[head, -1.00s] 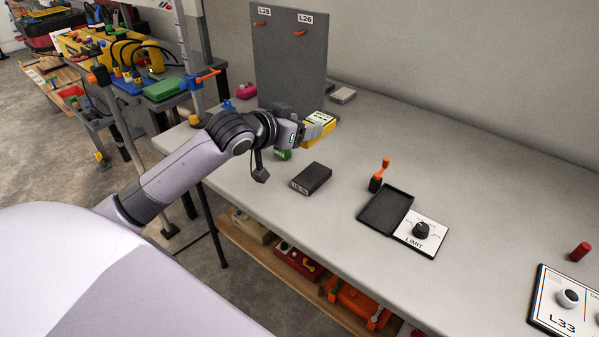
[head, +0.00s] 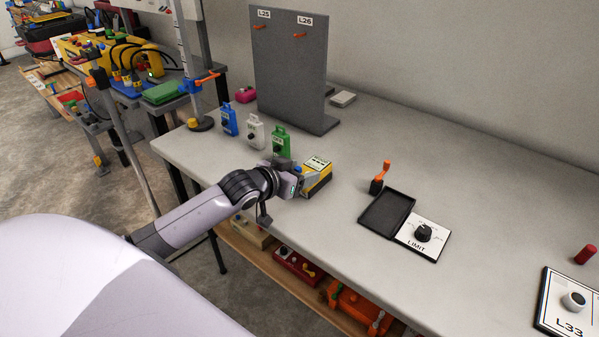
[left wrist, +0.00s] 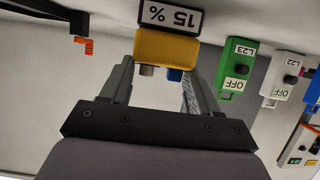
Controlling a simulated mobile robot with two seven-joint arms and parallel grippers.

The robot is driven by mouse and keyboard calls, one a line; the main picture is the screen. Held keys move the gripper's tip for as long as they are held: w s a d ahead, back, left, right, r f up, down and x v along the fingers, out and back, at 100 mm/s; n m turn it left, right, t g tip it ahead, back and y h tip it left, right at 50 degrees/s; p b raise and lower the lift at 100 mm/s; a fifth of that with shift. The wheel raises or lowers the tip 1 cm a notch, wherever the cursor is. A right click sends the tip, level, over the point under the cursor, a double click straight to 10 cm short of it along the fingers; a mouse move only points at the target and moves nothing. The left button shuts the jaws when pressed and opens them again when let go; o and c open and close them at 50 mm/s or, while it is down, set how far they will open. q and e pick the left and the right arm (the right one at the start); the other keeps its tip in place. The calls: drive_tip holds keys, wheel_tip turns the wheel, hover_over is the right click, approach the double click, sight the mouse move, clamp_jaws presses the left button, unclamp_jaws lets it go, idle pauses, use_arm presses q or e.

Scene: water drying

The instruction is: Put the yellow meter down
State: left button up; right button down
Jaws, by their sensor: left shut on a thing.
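The yellow meter (head: 322,182) is a small yellow box with a pale display panel on its upper face. My left gripper (head: 305,180) is shut on it, near the front of the grey table. In the left wrist view the yellow meter (left wrist: 165,46) sits between the fingertips of my left gripper (left wrist: 158,72). A dark-framed "15 %" label (left wrist: 170,17) shows upside down against its far side. I cannot tell whether the meter touches the table or something under it. The black block seen earlier on the table is mostly hidden in the head view. My right gripper is out of view.
Blue (head: 229,119), white (head: 254,131) and green (head: 281,142) tagged units stand behind the gripper. A grey panel (head: 290,75) with orange pegs stands behind them.

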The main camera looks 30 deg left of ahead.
use_arm(q)
drive_tip(key=shift+f, duration=0.1)
drive_tip(key=o, duration=1.2)
drive_tip(key=shift+o, duration=0.2)
